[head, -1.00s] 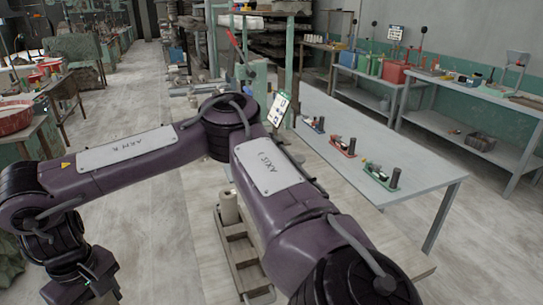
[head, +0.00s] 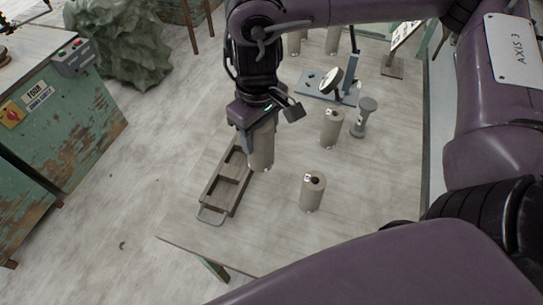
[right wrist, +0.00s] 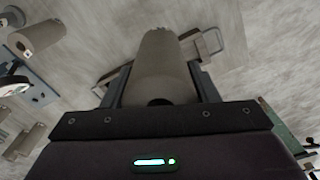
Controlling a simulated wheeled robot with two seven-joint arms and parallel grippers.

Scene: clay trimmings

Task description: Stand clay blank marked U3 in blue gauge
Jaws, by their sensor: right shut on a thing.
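My right gripper (head: 257,128) points down and is shut on a grey-brown clay cylinder (head: 261,152), which also fills the middle of the right wrist view (right wrist: 160,65) between the two fingers. No mark can be read on it. It is over or beside the right edge of a wooden carrier (head: 213,204); I cannot tell if it touches. A blue-grey device with a round dial, likely the blue gauge (head: 314,89), stands farther back. Other clay cylinders stand at the front (head: 312,194) and middle (head: 331,131); their small labels are unreadable. My left gripper is not in view.
A grey spool-shaped stand (head: 364,120) is right of the middle cylinder. More cylinders stand at the back (head: 333,40), near a tilted display board (head: 402,38). The pale table (head: 375,190) is bare at the front right. A green cabinet (head: 60,120) is at left.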

